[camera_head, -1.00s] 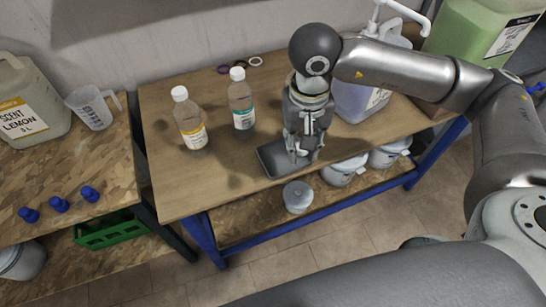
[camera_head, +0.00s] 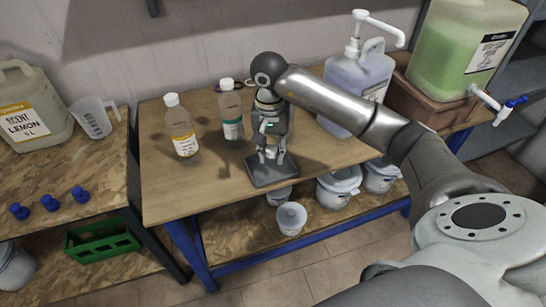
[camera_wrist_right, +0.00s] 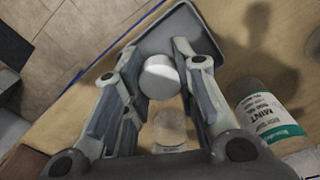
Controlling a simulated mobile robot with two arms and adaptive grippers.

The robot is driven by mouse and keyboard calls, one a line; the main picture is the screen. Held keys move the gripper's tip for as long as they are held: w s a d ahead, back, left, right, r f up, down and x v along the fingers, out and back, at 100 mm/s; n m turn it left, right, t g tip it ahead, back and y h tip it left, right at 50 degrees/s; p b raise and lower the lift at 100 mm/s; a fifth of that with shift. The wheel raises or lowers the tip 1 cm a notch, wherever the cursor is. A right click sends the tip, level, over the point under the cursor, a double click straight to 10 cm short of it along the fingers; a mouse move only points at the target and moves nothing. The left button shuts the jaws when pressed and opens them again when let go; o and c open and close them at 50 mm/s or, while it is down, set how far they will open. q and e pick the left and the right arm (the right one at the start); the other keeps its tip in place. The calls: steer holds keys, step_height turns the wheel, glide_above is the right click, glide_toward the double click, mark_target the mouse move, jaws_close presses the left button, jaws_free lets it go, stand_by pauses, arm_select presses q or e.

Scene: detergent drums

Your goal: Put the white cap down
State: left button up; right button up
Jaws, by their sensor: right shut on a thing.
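The white cap (camera_wrist_right: 160,77) is a small round disc between the fingers of my right gripper (camera_wrist_right: 157,82) in the right wrist view. My right gripper (camera_head: 271,155) is shut on it and points down at the dark grey tray (camera_head: 262,178) near the table's front edge. The tray (camera_wrist_right: 185,28) also shows behind the cap in the wrist view. I cannot tell whether the cap touches the tray. In the head view the fingers mostly hide the cap. My left gripper is not in view.
A purple pump jug (camera_head: 345,85) stands behind right. Dark and pale rings lie at the back. The table's front left is clear.

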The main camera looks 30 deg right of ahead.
mark_target(274, 167)
steer(key=f, duration=0.1)
steer(key=w+d+f, duration=0.1)
steer(key=w+f, duration=0.1)
steer(key=shift+d+f, duration=0.35)
steer(key=shift+d, duration=0.05)
steer(key=shift+w+d+f+p, duration=0.25)
steer(key=shift+w+f+p, duration=0.1)
steer(key=shift+f, duration=0.15)
step_height(274, 167, down, 2)
steer(key=shift+f+p, duration=0.15)
steer(key=shift+p, duration=0.35)
steer(key=shift+f, duration=0.4)
steer(key=shift+f+b, duration=0.25)
steer(key=shift+b, duration=0.1)
steer(key=shift+s+f+b, duration=0.3)
steer(key=shift+f+b, duration=0.05)
steer(key=shift+b, duration=0.05)
steer(key=o, duration=0.9)
steer(key=shift+a+f, duration=0.1)
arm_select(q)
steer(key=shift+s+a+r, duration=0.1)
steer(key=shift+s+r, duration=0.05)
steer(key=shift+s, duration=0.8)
arm_select(e)
steer(key=shift+o, duration=0.6)
steer(key=shift+w+f, duration=0.1)
